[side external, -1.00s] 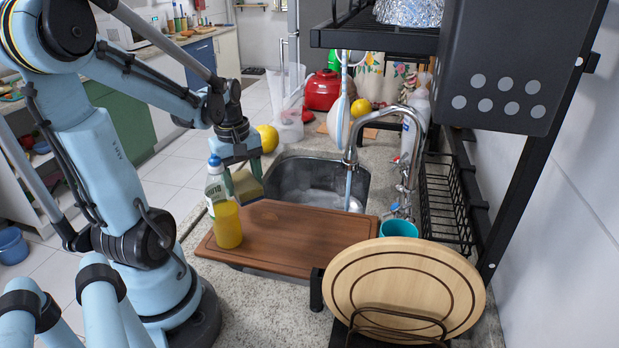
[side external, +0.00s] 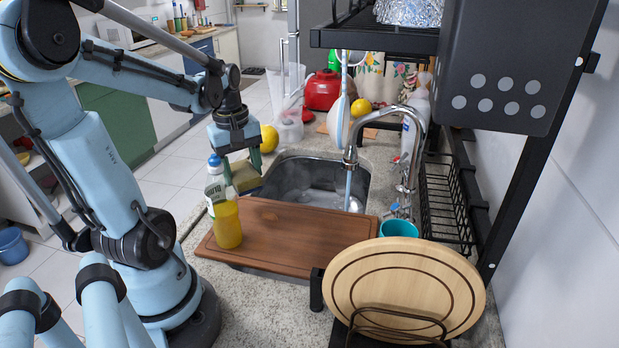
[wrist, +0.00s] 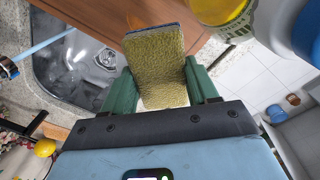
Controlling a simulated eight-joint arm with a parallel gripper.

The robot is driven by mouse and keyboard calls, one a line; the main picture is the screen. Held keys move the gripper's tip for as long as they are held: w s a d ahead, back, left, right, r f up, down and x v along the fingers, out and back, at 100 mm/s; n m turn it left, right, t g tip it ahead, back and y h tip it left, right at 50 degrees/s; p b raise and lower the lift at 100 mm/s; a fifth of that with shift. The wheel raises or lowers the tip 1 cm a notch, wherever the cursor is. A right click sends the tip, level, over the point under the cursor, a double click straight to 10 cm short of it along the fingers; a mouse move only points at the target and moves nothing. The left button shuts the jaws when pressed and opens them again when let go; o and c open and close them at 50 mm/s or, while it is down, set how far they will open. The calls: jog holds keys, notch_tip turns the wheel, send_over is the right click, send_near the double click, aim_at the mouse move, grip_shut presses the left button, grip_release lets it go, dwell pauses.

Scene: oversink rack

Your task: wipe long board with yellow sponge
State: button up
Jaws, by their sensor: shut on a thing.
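The yellow sponge (wrist: 155,65) is held between the green fingers of my gripper (wrist: 160,90), which is shut on it; in the side view the sponge (side external: 246,178) shows in my gripper (side external: 242,165), partly behind the bottle. The long brown wooden board (side external: 290,237) lies across the near part of the sink and counter. My gripper is at the board's far left edge, with the sponge close to that edge; I cannot tell whether they touch. In the wrist view the board (wrist: 100,20) is just beyond the sponge.
A yellow soap bottle (side external: 228,222) stands on the board's left end. The running faucet (side external: 412,140) and sink (side external: 320,180) lie beyond the board. A round board (side external: 403,290) in a wire holder and a teal cup (side external: 398,229) are at the near right.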

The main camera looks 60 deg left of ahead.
jog(key=m, duration=0.3)
jog(key=w+m, duration=0.1)
jog(key=shift+d+f+m, duration=0.1)
jog(key=shift+d+m, duration=0.15)
jog(key=shift+m, duration=0.15)
jog(key=m, duration=0.2)
jog(key=w+m, duration=0.1)
jog(key=m, duration=0.1)
jog(key=shift+d, duration=0.2)
jog(key=w+m, duration=0.1)
jog(key=m, duration=0.8)
send_over(267, 214)
jog(key=shift+g+h, duration=0.4)
jog(key=shift+a+f, duration=0.15)
jog(key=shift+f, duration=4.3)
jog(key=shift+w+d+r, duration=0.3)
jog(key=shift+d+r, duration=0.05)
jog(key=shift+d, duration=0.05)
jog(key=shift+w+d+f, duration=0.25)
jog(key=shift+w+d, duration=0.25)
jog(key=shift+w, duration=0.05)
jog(key=shift+w+d, duration=0.55)
jog(key=shift+s+a, duration=1.4)
jog(key=shift+r, duration=0.2)
notch_tip(267, 214, up, 8)
